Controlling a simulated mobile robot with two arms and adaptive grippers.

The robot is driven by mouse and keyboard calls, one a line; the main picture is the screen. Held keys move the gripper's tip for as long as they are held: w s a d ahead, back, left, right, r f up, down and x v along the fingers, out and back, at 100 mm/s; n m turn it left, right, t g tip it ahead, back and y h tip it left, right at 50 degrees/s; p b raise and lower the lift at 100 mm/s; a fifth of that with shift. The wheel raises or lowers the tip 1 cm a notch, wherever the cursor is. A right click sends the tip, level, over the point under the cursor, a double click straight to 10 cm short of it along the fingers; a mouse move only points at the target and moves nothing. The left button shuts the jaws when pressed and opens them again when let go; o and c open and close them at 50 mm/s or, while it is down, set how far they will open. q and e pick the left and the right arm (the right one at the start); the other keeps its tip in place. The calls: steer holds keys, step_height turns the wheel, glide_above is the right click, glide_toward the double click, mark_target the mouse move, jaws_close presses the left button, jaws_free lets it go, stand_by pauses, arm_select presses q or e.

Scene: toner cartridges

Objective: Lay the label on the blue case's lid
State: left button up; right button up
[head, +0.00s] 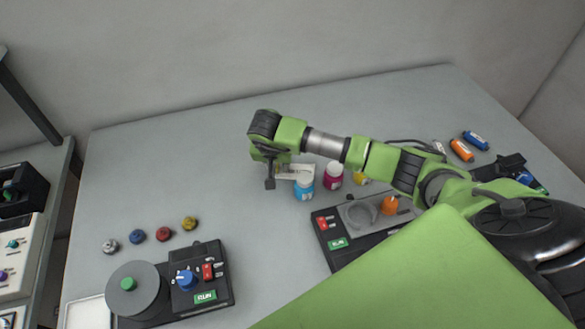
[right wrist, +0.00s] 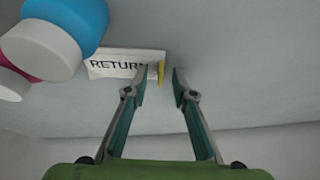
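The white label reading RETURN (right wrist: 110,65) stands or lies on the grey table, with a yellow tab (right wrist: 161,73) at one end. In the head view the label (head: 296,169) shows partly behind my right gripper (head: 270,180). My right gripper is open in the right wrist view (right wrist: 160,82), its fingertips apart at the tabbed end; I cannot tell whether they touch it. A blue jar with a white lid (head: 304,187) is beside the label, and shows large in the right wrist view (right wrist: 88,18). I cannot make out a blue case for certain. My left gripper is out of view.
A magenta jar (head: 332,176) stands right of the blue jar. A black device (head: 325,226) is in front. Blue (head: 475,140) and orange (head: 461,150) cylinders lie at the right. Several small knobs (head: 164,234) and another device (head: 212,287) are left. The table's back left is clear.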

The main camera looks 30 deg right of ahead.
steer(key=shift+f, duration=0.1)
jaws_close()
